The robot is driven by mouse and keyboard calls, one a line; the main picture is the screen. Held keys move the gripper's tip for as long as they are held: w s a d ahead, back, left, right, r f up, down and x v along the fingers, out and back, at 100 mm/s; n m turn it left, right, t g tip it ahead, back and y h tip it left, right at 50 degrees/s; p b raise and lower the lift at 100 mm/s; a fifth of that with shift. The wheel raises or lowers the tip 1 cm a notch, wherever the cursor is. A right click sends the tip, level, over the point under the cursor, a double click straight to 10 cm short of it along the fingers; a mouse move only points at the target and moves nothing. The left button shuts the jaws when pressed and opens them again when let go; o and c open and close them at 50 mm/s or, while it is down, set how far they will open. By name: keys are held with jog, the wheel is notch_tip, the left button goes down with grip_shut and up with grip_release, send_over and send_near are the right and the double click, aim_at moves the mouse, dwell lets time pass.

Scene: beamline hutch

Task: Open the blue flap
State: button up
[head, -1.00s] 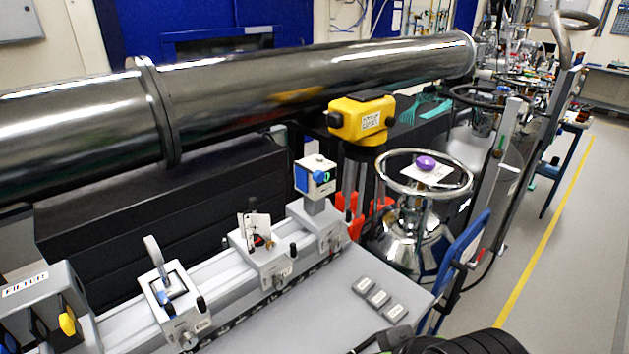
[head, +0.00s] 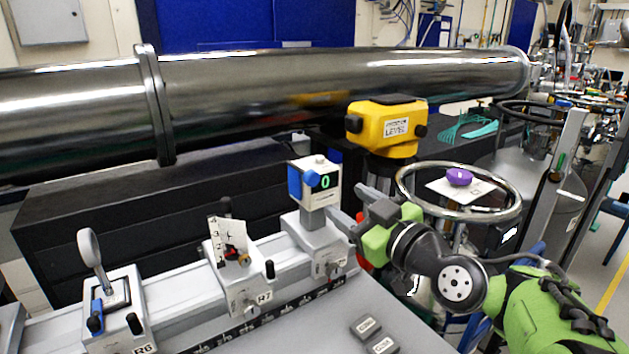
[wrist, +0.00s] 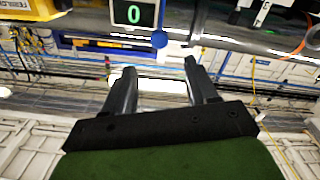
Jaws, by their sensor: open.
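The white box with a green "0" display (head: 325,183) stands on a grey mount on the rail, in the middle of the head view. Whether the flap lies fully against the box I cannot tell. My gripper (head: 350,206) is open and empty, just right of the box and its post.
The yellow level (head: 388,126) stands behind the box, and a metal handwheel ring (head: 410,205) lies close behind my arm. A card holder (head: 232,240) and a lens mount (head: 110,310) stand left on the rail. Small grey blocks (head: 366,327) lie on the bench in front.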

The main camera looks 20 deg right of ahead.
aim_at(314, 180)
jog(key=p+x, duration=0.1)
jog(key=x, duration=1)
jog(key=shift+w+p, duration=0.1)
jog(key=shift+p, duration=0.2)
grip_shut()
